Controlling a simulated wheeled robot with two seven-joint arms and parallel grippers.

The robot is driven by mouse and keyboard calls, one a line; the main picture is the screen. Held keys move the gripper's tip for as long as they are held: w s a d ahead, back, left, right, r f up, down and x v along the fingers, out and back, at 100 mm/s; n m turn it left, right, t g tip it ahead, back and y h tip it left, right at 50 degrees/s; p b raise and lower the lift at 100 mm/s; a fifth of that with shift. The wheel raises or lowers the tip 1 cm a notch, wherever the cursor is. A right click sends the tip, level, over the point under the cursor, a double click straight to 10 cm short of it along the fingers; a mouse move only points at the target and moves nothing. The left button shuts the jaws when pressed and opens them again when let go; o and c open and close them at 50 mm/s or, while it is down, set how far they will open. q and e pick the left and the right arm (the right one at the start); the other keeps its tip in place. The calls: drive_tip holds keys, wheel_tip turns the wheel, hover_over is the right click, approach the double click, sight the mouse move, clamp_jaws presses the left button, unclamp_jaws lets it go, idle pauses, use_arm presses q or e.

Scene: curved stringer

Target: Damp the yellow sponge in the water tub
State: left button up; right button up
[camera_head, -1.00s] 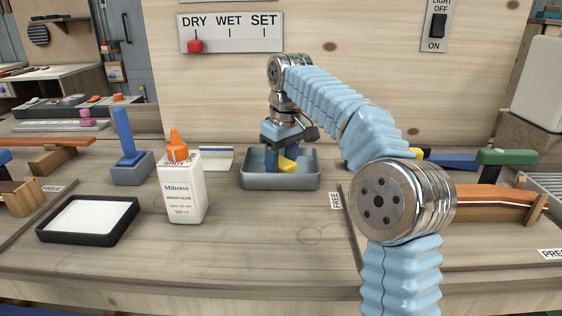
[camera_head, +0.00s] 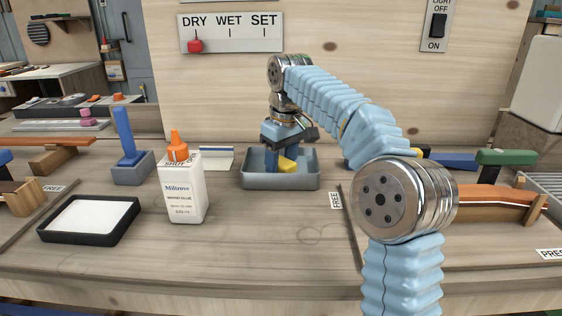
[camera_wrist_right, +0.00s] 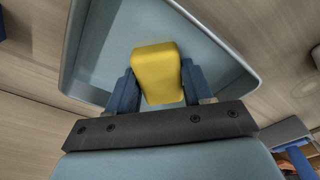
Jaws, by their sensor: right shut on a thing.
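The yellow sponge (camera_head: 287,164) is down inside the grey water tub (camera_head: 252,181), at the back middle of the bench. My right gripper (camera_head: 281,160) reaches down into the tub and is shut on the sponge. In the right wrist view the sponge (camera_wrist_right: 157,74) sits between the two blue fingers (camera_wrist_right: 158,88), with the pale tub floor (camera_wrist_right: 112,45) behind it. I cannot tell whether the sponge touches the tub floor or how wet it is. My left gripper is not in view.
A white glue bottle with an orange cap (camera_head: 184,187) stands left of the tub. A black tray with a white pad (camera_head: 88,220) lies at front left. A blue-handled tool in a grey holder (camera_head: 128,150) stands behind. A DRY/WET/SET board (camera_head: 230,33) has its red marker under DRY. The front middle bench is clear.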

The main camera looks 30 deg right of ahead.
sight(281, 161)
drive_tip(key=shift+w+r, duration=0.1)
drive_tip(key=shift+r, duration=3.35)
